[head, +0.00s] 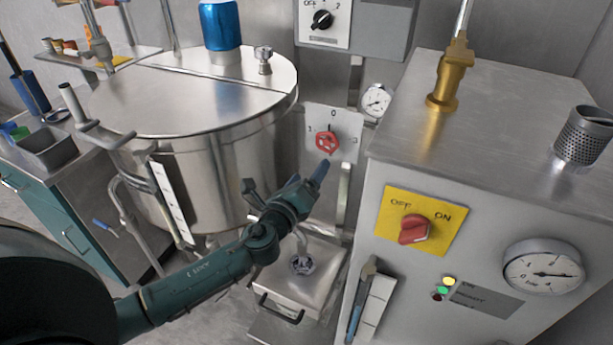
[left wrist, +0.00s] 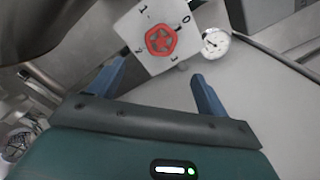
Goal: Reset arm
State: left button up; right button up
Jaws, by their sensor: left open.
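My left arm reaches in from the lower left in the head view, and its gripper (head: 318,176) is just below and in front of a red rotary knob (head: 326,141) on a white dial plate (head: 347,148). In the left wrist view the two blue fingers of my left gripper (left wrist: 157,90) are spread apart with nothing between them. The red knob (left wrist: 161,40) and its plate (left wrist: 143,16) show beyond the fingertips, apart from them. My right gripper is in neither view.
A large steel kettle (head: 215,165) stands left of the gripper. A grey machine cabinet (head: 500,130) with a red OFF/ON switch (head: 414,229) and a gauge (head: 543,267) stands close on the right. A small steel box (head: 318,280) lies below the gripper.

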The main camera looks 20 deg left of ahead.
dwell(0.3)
pick_arm(q)
jog(key=s+d+f+n+g+h, duration=0.1)
jog(key=s+d+f+n+g, duration=0.1)
jog(key=s+f+n, duration=0.3)
jog(key=s+d+f+n+g+h, duration=0.1)
jog(key=s+d+f+n+g, duration=0.2)
jog(key=s+n, duration=0.8)
jog(key=s+d+f+n+g+p, duration=0.1)
jog(key=s+d+f+n+g, duration=0.1)
jog(key=s+f+n, duration=0.5)
jog(key=shift+s+d+f+n+h, duration=0.2)
jog(key=shift+s+n+h, duration=0.2)
jog(key=shift+s+n, duration=0.5)
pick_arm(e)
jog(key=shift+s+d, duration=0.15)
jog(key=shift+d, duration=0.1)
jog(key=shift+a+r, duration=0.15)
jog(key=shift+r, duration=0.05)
